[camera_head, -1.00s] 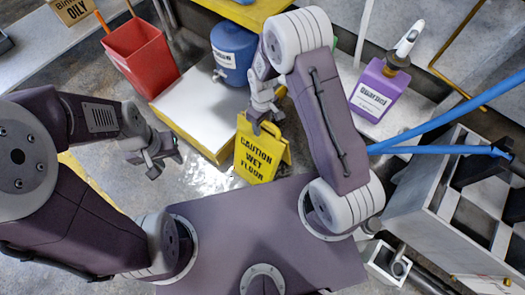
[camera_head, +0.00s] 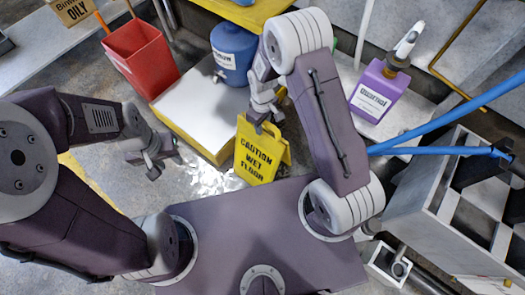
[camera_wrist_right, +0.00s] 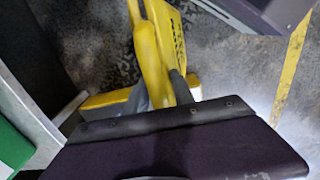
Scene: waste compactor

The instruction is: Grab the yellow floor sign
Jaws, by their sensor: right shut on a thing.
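The yellow floor sign (camera_head: 258,155) reads "CAUTION WET FLOOR" and stands upright, folded out, on the wet floor in the middle of the head view. My right gripper (camera_head: 262,122) is at its top edge. In the right wrist view, the sign (camera_wrist_right: 147,60) lies between the fingers of my right gripper (camera_wrist_right: 166,92), which are shut on it. My left gripper (camera_head: 160,163) hangs over the floor to the left of the sign, apart from it. Whether its fingers are apart is too small to tell.
A red bin (camera_head: 140,58) is at the back left. A purple jug (camera_head: 377,90) and a grey cart (camera_head: 450,205) are on the right.

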